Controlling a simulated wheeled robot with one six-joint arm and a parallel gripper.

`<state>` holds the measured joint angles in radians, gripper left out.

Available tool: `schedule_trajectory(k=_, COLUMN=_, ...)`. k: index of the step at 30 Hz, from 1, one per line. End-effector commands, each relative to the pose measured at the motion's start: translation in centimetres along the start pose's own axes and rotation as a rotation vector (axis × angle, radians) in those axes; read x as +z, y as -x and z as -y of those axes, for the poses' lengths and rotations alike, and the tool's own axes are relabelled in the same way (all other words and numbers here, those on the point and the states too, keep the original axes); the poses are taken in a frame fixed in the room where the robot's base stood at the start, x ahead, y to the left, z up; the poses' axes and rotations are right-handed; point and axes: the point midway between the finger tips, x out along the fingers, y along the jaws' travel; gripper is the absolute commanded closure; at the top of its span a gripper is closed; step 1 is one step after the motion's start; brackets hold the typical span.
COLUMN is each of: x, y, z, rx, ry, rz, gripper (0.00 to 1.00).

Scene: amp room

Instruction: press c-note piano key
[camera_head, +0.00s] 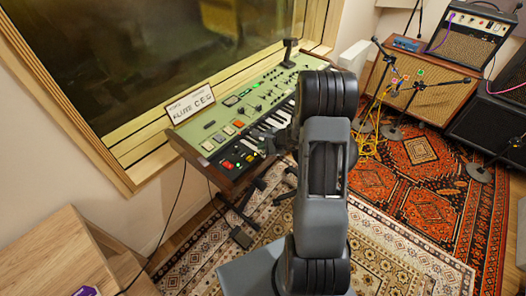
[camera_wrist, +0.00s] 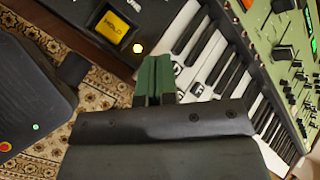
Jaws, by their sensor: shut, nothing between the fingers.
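The piano keys (camera_wrist: 207,50) belong to a green keyboard (camera_head: 225,119) that stands under the window. In the wrist view some white keys near my fingers carry small dark letter marks, one on a white key (camera_wrist: 197,90); I cannot read them surely. My gripper (camera_wrist: 155,60) shows two green fingers, shut together and empty. Their tips are at the left end of the keys, beside the dark panel with the yellow HOLD button (camera_wrist: 110,27). I cannot tell whether they touch anything. In the head view my arm covers part of the keys.
A sign (camera_head: 190,103) stands on the keyboard's left back, with coloured buttons (camera_head: 229,130) in front. A wooden cabinet (camera_head: 60,255) is at lower left. Amplifiers (camera_head: 466,35), microphone stands and cables are at upper right. Patterned rugs (camera_head: 410,205) cover the floor.

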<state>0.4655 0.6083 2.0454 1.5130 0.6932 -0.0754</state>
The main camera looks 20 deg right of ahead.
Motion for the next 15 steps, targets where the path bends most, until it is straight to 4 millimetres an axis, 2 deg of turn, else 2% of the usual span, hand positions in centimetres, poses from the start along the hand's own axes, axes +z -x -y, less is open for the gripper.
schedule_trajectory(k=9, x=0.04, y=0.05, z=0.04, rx=0.000, ry=0.000, rz=0.000, gripper=1.00)
schedule_trajectory(k=15, x=0.59, y=0.81, z=0.60, rx=0.000, ry=0.000, rz=0.000, gripper=1.00)
